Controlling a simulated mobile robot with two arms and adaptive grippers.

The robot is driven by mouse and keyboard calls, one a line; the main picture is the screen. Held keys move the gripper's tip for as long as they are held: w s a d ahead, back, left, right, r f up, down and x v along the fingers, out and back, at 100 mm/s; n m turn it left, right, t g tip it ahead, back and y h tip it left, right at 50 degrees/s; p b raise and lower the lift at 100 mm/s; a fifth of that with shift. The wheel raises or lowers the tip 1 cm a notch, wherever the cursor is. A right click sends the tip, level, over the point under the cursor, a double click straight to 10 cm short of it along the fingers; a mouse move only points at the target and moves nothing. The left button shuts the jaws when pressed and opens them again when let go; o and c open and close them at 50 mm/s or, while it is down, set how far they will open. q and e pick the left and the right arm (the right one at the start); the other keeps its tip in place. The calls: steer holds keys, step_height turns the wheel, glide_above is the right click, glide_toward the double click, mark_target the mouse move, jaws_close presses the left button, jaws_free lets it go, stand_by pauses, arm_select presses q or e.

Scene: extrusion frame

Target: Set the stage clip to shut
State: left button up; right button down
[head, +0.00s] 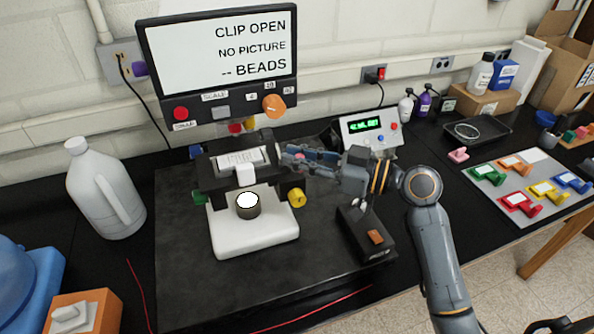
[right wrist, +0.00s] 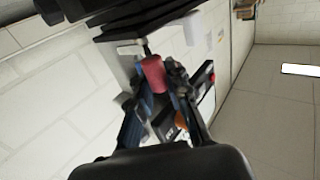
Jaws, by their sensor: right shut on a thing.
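The black-and-white bench instrument (head: 255,232) stands on a dark mat, with a white slide-like plate (head: 240,158) on its stage. The screen (head: 218,45) above it reads "CLIP OPEN", "NO PICTURE" and "-- BEADS". My right gripper (head: 290,156) reaches in from the right to the stage's right side. It is shut on a red knob (right wrist: 152,73), which shows between its fingers in the right wrist view. In the head view the fingers mostly hide this knob; whether it belongs to the stage clip I cannot tell. My left gripper is not in view.
A yellow knob (head: 297,198) and a green knob (head: 199,197) flank the instrument. A small black box (head: 366,235) and a control box with green display (head: 367,130) stand to the right. A white jug (head: 104,190) is at left.

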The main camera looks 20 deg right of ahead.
steer(key=n+g+y+b, duration=0.1)
steer(key=n+g+b, duration=0.1)
steer(key=g+b, duration=0.1)
steer(key=w+d+n+g+y+b, duration=0.1)
steer(key=n+g+b, duration=0.1)
steer(key=b, duration=0.3)
steer(key=w+n+g+y+b, duration=0.1)
steer(key=n+g+b, duration=0.1)
steer(key=g+b, duration=0.2)
steer(key=shift+w+d+f+n+y+b, duration=0.2)
steer(key=shift+d+n+y+b, duration=0.1)
steer(key=shift+y+b, duration=0.1)
steer(key=g, duration=0.1)
steer(key=n+g+b, duration=0.1)
steer(key=g, duration=0.1)
steer(key=shift+w+r+n, duration=0.15)
steer(key=shift+w+n, duration=0.05)
steer(key=shift+n, duration=0.1)
steer(key=shift+w+r+n+g+b, duration=0.15)
steer(key=shift+n+g+b, duration=0.3)
steer(key=shift+g, duration=0.3)
steer(key=shift+w+f+n+g+b, duration=0.1)
steer(key=shift+w+n+g+b, duration=0.1)
steer(key=shift+n+g, duration=0.45)
steer(key=shift+g+h, duration=0.3)
steer(key=c, duration=1.3)
jaws_free()
steer(key=shift+d, duration=0.1)
steer(key=shift+v, duration=3.7)
